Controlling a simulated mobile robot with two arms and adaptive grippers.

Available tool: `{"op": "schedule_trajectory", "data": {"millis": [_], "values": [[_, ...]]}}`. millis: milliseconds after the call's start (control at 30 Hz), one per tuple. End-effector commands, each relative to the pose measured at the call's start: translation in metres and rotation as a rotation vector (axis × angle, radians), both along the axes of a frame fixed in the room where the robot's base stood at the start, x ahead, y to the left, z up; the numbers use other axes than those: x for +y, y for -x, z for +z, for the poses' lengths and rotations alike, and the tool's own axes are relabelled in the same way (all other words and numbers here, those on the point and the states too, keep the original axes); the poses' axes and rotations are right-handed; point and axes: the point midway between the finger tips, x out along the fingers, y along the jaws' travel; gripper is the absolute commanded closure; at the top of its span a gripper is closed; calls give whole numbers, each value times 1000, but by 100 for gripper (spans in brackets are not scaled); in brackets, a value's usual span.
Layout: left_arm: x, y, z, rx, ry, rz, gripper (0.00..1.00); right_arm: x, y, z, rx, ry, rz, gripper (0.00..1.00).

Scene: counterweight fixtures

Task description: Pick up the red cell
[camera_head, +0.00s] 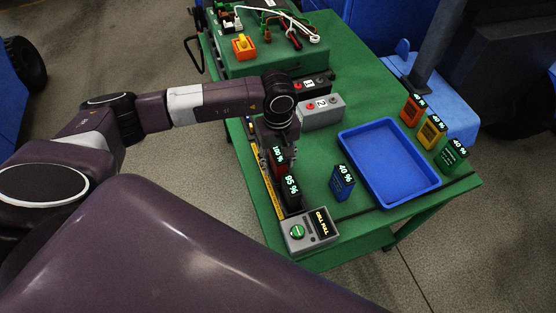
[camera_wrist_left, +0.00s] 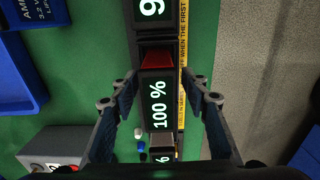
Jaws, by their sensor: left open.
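The red cell (camera_head: 279,168) with a "100 %" display stands in the row of cells at the table's left edge. In the left wrist view, its red part (camera_wrist_left: 157,60) shows above its dark "100 %" face. My left gripper (camera_head: 277,143) is over this cell, pointing down. In the left wrist view, the open fingers of my left gripper (camera_wrist_left: 162,88) are on either side of the cell, with a visible gap at each side. In the head view the gripper hides part of the row. My right gripper is not in view.
A "95 %" cell (camera_head: 292,193) stands close in front of the red one, before a grey "CELL FULL" box (camera_head: 310,231). A blue cell (camera_head: 342,183) stands beside the blue tray (camera_head: 372,185). Orange, yellow and green cells are at the right. Grey box 2 (camera_head: 320,113) is behind.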

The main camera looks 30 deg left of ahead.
Motion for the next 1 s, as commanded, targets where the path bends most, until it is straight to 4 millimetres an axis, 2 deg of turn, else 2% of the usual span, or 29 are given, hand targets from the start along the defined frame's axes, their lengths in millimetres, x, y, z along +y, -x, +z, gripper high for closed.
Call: {"op": "schedule_trajectory", "data": {"millis": [233,600,1000], "values": [[0,-1,-3,-2,1,0,58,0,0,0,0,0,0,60],[0,0,-2,-2,1,0,99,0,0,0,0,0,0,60],[0,-1,-1,-4,2,1,100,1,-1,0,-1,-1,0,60]]}}
